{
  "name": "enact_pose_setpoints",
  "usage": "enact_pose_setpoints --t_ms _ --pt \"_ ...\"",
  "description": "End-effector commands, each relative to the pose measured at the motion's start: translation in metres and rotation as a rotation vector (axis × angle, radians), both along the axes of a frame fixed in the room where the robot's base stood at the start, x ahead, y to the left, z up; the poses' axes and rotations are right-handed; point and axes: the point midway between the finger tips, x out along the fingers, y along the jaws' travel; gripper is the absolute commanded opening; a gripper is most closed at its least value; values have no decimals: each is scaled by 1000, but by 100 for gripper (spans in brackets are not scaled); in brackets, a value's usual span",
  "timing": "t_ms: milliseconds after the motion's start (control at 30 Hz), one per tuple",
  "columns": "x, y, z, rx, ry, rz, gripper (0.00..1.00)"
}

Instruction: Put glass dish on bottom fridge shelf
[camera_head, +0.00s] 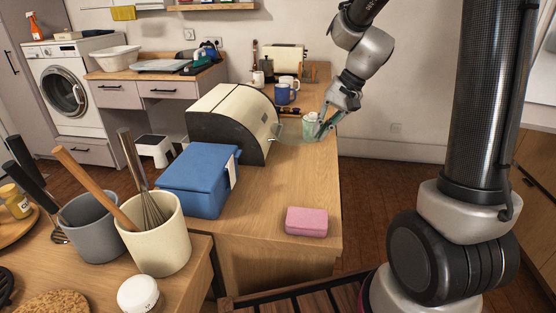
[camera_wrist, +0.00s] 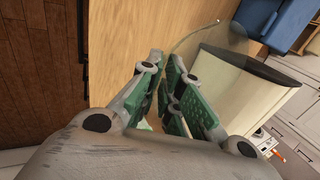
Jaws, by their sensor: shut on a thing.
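The glass dish (camera_head: 287,131) is clear and hard to make out against the counter. It shows just left of my gripper (camera_head: 323,126) in the head view, beside the bread bin. In the wrist view, the thin curved rim and clear body of the dish (camera_wrist: 208,38) extend beyond my gripper (camera_wrist: 166,92). The green-padded fingers are closed on the dish's near edge. The exact contact is partly hidden by the fingers. Whether the dish touches the counter cannot be told. No fridge or fridge shelf can be made out in either view.
The bread bin (camera_head: 232,119) stands left of the dish. A pale green cup (camera_head: 309,121) is close to my gripper, with a blue mug (camera_head: 283,96) behind. A blue box (camera_head: 200,178) and pink block (camera_head: 306,221) sit nearer. The counter (camera_head: 285,178) between them is clear.

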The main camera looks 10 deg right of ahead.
Motion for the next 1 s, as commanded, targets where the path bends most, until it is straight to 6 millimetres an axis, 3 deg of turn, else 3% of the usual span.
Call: enact_pose_setpoints --t_ms 233,633,1000 --pt "-1 0 -46 0 5 -2 0" --pt "0 -1 -93 0 4 -1 0" --pt "0 0 -100 -1 1 0 0"
